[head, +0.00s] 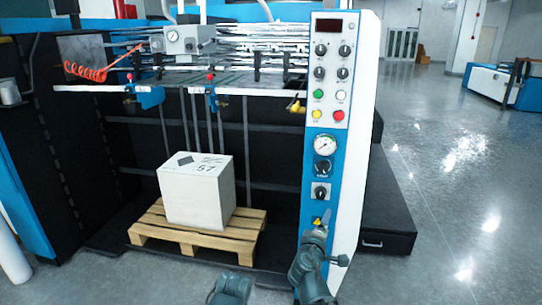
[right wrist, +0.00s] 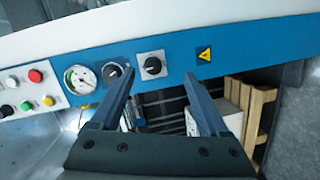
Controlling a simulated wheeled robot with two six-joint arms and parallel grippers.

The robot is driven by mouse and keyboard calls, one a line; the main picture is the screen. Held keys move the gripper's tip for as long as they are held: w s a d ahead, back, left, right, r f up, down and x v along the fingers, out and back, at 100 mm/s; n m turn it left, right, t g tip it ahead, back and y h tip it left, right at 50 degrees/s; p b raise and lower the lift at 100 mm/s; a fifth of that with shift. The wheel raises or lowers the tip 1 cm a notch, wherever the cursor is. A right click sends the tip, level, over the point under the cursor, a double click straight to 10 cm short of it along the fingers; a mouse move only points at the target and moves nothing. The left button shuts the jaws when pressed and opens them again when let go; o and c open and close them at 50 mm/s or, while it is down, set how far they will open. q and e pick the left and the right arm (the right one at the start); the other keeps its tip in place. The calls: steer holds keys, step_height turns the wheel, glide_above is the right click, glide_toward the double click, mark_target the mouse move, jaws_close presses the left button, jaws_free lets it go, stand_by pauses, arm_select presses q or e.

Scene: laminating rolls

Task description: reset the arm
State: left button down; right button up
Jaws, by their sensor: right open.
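My right gripper (right wrist: 159,76) is open in the right wrist view, with nothing between its two dark fingers. It faces the lower part of the blue and white control panel (head: 334,110), below the black rotary knob (right wrist: 152,66). The panel also shows in the right wrist view (right wrist: 232,42). In the head view a grey-green arm part of mine (head: 312,265) stands in front of the panel's foot. Another grey-green part of mine shows at the bottom edge. No left gripper fingers are visible.
A white box (head: 197,190) rests on a wooden pallet (head: 160,230) inside the machine. The panel has a pressure gauge (head: 325,145) and several buttons and knobs. A black step (head: 388,215) stands to its right. Open grey floor (head: 470,170) lies farther right.

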arm_select(q)
step_height(320, 180, up, 18)
steer(key=p, duration=1.5)
arm_select(e)
steer(key=s+a+m+g+y, duration=0.3)
steer(key=s+a+g, duration=0.4)
steer(key=s, duration=0.4)
steer(key=s+a+m+g+y, duration=0.3)
steer(key=s+a+g, duration=0.4)
steer(key=s, duration=0.5)
steer(key=shift+s+a+f+g, duration=0.3)
steer(key=shift+a+g, duration=0.1)
steer(key=shift+a, duration=0.65)
arm_select(q)
steer(key=shift+f, duration=0.1)
